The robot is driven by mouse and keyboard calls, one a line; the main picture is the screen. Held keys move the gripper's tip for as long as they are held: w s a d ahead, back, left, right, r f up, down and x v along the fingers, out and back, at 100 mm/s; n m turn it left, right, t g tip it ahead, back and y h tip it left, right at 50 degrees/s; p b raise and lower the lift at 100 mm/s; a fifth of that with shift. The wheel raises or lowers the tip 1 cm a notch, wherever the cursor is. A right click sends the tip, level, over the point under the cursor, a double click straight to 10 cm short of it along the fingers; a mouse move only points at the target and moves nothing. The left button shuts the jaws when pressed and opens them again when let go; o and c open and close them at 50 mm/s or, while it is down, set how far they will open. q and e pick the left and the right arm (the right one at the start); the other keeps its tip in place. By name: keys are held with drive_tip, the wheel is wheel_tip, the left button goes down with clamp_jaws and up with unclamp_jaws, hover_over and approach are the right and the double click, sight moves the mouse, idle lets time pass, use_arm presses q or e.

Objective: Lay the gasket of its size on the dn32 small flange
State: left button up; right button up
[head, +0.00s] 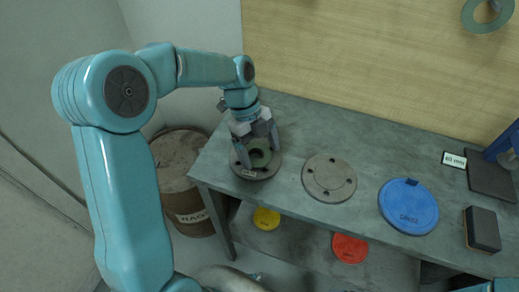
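A dark green ring gasket (264,158) is at the left end of the bench, over a dark round flange (266,173). The flange bears a small pale tag (248,173), too small to read. My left gripper (260,155) points down there, its two fingers spread on opposite sides of the gasket. Whether they press on its rim, and whether the gasket rests flat on the flange, I cannot tell. A larger grey flange with bolt holes (329,177) lies bare to the right. My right gripper is not in view.
A blue disc (408,206) lies further right, near a size sign (455,160), a dark plate (490,177) and a dark block (482,229). Yellow (266,218) and red (349,248) discs lie below. A rusty drum (185,180) stands left. A green ring (486,14) hangs on the wall.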

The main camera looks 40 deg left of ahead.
use_arm(q)
drive_tip(key=shift+s+a+f, duration=0.1)
drive_tip(key=shift+s+f, duration=0.25)
drive_tip(key=shift+f, duration=0.35)
drive_tip(key=p+v, duration=0.1)
drive_tip(key=v, duration=1.6)
drive_tip(key=shift+w+r, duration=0.3)
drive_tip(key=shift+r, duration=0.05)
